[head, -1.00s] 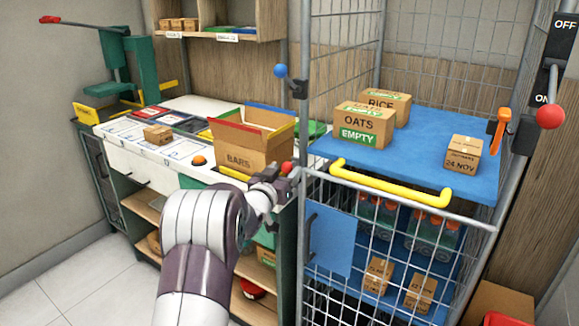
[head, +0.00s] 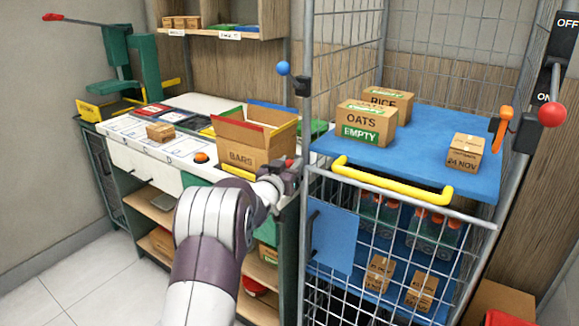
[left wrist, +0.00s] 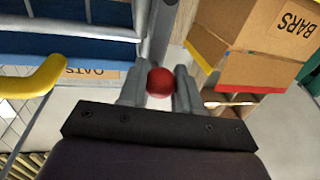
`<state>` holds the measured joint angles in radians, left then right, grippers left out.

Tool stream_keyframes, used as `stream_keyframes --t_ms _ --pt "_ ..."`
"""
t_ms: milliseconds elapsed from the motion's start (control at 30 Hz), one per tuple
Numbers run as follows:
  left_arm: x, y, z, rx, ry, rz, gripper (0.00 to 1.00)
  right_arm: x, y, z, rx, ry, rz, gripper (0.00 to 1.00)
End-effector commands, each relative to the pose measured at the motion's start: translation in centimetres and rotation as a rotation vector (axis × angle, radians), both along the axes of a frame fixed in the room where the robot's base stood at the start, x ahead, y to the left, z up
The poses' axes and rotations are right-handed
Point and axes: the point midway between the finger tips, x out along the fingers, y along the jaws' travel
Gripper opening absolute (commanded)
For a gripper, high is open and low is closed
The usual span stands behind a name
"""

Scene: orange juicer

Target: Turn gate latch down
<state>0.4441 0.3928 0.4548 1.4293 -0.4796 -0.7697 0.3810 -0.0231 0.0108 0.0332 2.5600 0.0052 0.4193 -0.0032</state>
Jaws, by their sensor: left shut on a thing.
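The gate latch shows as a red ball knob (left wrist: 160,82) between the two fingers of my left gripper (left wrist: 159,88) in the left wrist view. In the head view, my left gripper (head: 288,173) is at the left post of the wire cage, with its fingers closed around the knob. Only a little red shows there, and the latch's lever is mostly hidden. My right gripper is not in view.
A blue ball knob (head: 283,68) sits higher on the same post. Boxes, including the OATS box (head: 366,122), stand on the blue shelf (head: 430,132). The open BARS box (head: 255,145) stands on the bench just behind my gripper. An orange lever (head: 501,122) is at the right post.

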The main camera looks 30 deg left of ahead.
Motion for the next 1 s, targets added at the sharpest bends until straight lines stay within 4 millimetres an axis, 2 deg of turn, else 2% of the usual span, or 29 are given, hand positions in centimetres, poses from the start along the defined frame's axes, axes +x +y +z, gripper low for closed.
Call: stream_keyframes --t_ms 267,1000 --pt "-0.1 -1.0 -1.0 0.135 -0.011 -0.002 0.0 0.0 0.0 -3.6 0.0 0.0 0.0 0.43" --pt "-0.4 -5.1 -3.5 0.823 -0.063 0.0 0.0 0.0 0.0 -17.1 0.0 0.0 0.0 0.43"
